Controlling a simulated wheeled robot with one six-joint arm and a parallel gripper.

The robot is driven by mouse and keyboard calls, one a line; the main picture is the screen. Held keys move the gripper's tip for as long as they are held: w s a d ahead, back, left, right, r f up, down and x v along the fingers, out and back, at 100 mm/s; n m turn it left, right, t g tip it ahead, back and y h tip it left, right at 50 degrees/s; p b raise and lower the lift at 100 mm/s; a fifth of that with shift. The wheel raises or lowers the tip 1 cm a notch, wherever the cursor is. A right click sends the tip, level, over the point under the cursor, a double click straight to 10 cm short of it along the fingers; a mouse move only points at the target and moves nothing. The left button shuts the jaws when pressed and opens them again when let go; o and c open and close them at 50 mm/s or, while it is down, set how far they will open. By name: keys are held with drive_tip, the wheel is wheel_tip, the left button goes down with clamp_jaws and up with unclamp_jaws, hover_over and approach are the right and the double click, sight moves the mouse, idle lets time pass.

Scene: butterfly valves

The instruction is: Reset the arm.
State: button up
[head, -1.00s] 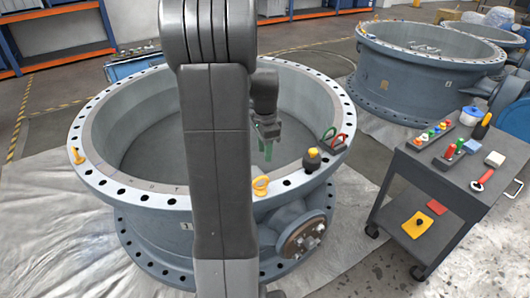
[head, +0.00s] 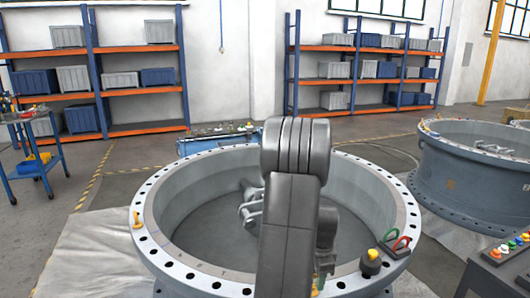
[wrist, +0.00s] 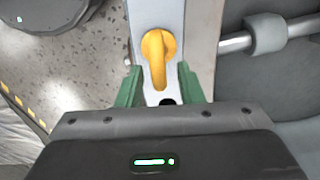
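My arm (head: 290,210) rises in front of the large grey valve ring (head: 180,254) in the head view. My gripper (wrist: 158,88) shows two green fingers spread apart in the wrist view, with nothing held between them. In the head view the gripper is mostly hidden behind my arm and low in the frame, over the near rim.
A yellow-topped dark knob (head: 371,262) and red and green handles (head: 397,243) sit on the rim at right. A second valve (head: 450,175) stands at right, a tool cart (head: 500,268) at lower right. Shelves (head: 100,80) line the back wall; a blue cart (head: 40,150) stands left.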

drive_tip(key=shift+f, duration=0.85)
drive_tip(key=shift+r, duration=0.1)
wheel_tip(320, 180, up, 14)
drive_tip(key=p, duration=0.2)
wheel_tip(320, 180, down, 14)
drive_tip(key=shift+f+b, duration=0.1)
drive_tip(key=shift+b, duration=1)
drive_tip(key=shift+w+n, duration=0.1)
drive_tip(key=shift+n, duration=0.2)
drive_tip(key=n, duration=0.4)
drive_tip(key=shift+w+a, duration=0.1)
drive_tip(key=shift+w, duration=0.1)
drive_tip(key=shift+n, duration=0.3)
